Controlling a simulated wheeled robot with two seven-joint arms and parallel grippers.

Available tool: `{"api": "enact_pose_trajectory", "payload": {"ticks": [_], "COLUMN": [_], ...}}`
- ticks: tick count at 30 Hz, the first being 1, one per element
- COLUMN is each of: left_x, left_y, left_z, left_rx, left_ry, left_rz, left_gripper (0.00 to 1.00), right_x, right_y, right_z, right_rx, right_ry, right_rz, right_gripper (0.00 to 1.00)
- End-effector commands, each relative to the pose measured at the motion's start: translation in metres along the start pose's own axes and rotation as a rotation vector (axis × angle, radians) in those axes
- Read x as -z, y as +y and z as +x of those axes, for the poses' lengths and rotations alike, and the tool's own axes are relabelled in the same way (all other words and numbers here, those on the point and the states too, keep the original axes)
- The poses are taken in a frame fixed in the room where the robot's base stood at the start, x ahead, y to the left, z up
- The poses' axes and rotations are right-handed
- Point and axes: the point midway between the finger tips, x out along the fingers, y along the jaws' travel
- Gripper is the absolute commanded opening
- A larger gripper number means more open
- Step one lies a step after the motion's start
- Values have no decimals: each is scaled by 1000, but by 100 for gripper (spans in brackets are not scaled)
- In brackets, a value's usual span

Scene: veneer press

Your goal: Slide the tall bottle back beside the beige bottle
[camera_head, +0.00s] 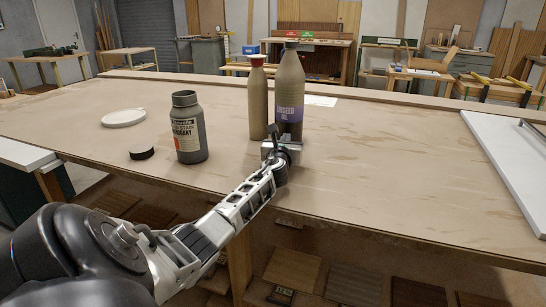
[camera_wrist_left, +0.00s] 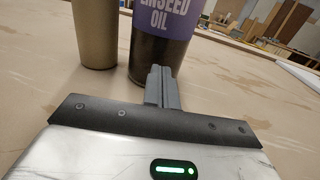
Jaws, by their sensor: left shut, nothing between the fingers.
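The tall bottle (camera_head: 289,88) stands upright on the wooden table, dark with a purple label. In the left wrist view the tall bottle (camera_wrist_left: 161,50) shows part of its label, reading "OIL". The beige bottle (camera_head: 257,98) with a red cap stands upright close on its left; it also shows in the left wrist view (camera_wrist_left: 95,32). My left gripper (camera_head: 275,137) is at the near side of the tall bottle, low over the table. Its fingers (camera_wrist_left: 161,86) are shut and empty, with the tips at or close to the bottle's lower front; contact is unclear. My right gripper is not in view.
A grey open-necked stain bottle (camera_head: 188,130), a black cap (camera_head: 142,153) and a white round lid (camera_head: 123,118) stand to the left. A white board (camera_head: 500,150) lies at the right. The tabletop (camera_head: 385,150) between is clear. A paper (camera_head: 320,101) lies behind the bottles.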

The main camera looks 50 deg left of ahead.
Motion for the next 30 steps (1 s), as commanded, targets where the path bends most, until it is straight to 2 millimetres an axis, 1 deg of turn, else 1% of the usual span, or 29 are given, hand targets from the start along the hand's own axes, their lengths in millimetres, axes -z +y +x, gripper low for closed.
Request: {"api": "enact_pose_trajectory", "payload": {"ticks": [1,2,3,7,12,15,18,21,30], "left_x": [-5,-6,-3,-1,0,0,0,-1,0], "left_y": [-7,-11,-11,-10,-9,-9,-8,-8,-8], "left_z": [-9,-14,-22,-50,-83,-98,-108,-112,-113], "left_rx": [9,12,13,13,12,11,10,8,8], "left_ry": [2,3,1,1,2,1,1,0,0], "left_rz": [3,2,3,3,3,1,1,0,0], "left_gripper": [0,0,0,0,0,0,0,0,0], "right_x": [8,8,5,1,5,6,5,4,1], "right_y": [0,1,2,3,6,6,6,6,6], "right_z": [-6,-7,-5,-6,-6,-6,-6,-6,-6], "right_rx": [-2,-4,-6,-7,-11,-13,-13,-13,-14], "right_ry": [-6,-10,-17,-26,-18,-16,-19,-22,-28], "right_rz": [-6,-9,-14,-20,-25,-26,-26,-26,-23], "right_gripper": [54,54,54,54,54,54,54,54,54]}}
